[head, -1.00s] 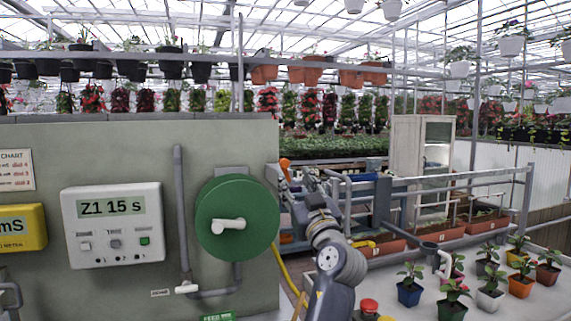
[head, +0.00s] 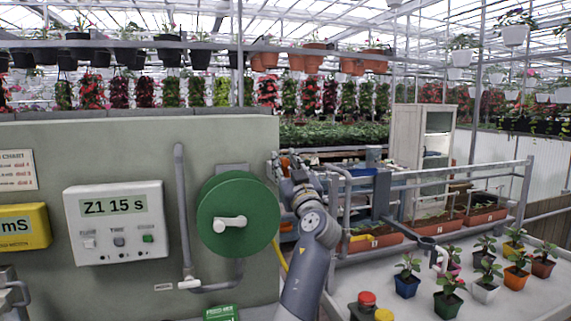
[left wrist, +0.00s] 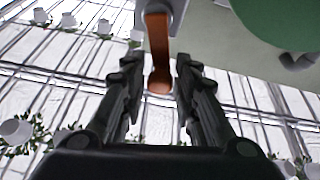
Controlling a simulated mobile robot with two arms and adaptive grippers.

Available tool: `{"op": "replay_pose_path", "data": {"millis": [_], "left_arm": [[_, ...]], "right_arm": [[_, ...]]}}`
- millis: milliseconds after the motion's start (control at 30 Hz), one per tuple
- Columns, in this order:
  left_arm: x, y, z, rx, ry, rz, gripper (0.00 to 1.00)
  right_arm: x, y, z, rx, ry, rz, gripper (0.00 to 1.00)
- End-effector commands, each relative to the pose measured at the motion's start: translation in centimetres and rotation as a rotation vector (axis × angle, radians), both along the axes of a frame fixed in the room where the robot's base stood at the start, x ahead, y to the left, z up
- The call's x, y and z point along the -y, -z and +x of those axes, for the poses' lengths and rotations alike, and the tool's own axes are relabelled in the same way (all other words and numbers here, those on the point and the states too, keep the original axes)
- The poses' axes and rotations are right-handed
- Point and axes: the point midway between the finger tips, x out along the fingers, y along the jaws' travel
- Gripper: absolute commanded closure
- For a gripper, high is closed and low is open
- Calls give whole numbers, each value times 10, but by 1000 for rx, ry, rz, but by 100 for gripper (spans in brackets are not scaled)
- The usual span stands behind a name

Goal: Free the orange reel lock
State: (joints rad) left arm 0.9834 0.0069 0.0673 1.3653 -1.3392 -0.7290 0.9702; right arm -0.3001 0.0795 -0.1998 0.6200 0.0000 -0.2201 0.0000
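The orange reel lock (head: 287,160) is at the right edge of the green hose reel (head: 238,214) on the grey-green wall panel, partly hidden by my gripper. In the left wrist view the lock (left wrist: 158,48) is an orange lever with a rounded end, hanging from a grey mount. My left gripper (head: 281,167) is at the lock. In the left wrist view the left gripper (left wrist: 158,64) is open, its two fingers on either side of the lever's lower end, with gaps visible on both sides. My right gripper is not in view.
A white timer box (head: 115,222) reading "Z1 15 s" and a yellow meter (head: 22,228) are on the panel. A grey pipe (head: 184,220) runs beside the reel. At right are metal rails (head: 440,172), a bench with potted plants (head: 447,300) and a red button (head: 367,299).

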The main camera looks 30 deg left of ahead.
Motion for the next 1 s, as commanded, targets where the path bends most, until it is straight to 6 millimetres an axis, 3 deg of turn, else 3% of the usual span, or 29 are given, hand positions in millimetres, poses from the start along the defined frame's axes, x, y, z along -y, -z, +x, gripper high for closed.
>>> {"op": "replay_pose_path", "data": {"millis": [100,1000], "left_arm": [[0,0,0,0,0,0,100],[11,-3,12,-233,2,201,100]], "right_arm": [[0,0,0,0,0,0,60],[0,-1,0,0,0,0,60]]}}
